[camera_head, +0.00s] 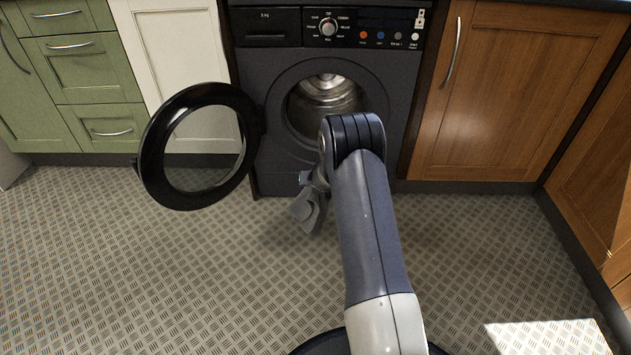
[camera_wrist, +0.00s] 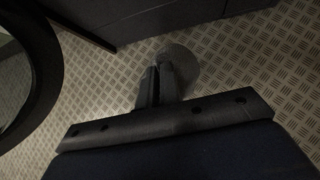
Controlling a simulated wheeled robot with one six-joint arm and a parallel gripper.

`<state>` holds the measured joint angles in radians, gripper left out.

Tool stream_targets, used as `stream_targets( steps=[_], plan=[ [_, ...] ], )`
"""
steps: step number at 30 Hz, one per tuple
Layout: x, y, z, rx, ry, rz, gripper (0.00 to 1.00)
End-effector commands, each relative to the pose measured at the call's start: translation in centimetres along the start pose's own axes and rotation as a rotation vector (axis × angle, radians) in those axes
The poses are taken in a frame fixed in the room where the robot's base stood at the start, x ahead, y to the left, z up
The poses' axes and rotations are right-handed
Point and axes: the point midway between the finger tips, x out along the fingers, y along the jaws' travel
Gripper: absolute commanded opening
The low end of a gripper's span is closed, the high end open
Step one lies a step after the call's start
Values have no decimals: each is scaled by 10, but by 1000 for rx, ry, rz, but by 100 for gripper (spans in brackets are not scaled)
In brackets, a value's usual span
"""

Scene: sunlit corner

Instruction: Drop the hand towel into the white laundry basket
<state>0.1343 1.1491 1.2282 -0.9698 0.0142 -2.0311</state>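My gripper (camera_wrist: 157,88) hangs low over the floor in front of the open washing machine, and its two dark fingers are close together. A smooth grey, rounded shape (camera_wrist: 181,68), which looks like the hand towel, sits at the fingertips in the wrist view. In the head view a grey flared piece (camera_head: 309,214) hangs at the end of my arm, left of the forearm. The gripper appears shut on it. I do not see the white laundry basket in either view.
The dark washing machine (camera_head: 262,100) has its round door (camera_head: 158,178) swung open to the left. The visible part of its drum (camera_head: 325,92) looks empty. Green drawers (camera_head: 90,78), a white cabinet (camera_head: 175,50) and wooden cabinets (camera_head: 500,95) flank it. The patterned floor (camera_head: 180,280) is clear.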

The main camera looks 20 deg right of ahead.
Motion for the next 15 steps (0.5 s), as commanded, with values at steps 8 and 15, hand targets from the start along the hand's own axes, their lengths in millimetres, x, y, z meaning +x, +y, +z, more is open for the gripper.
stream_targets(
  steps=[8, 15],
  plan=[
    [-34, 4, 32, 0, 0, 0, 0],
    [-58, 7, 55, 0, 0, 0, 0]
  ],
)
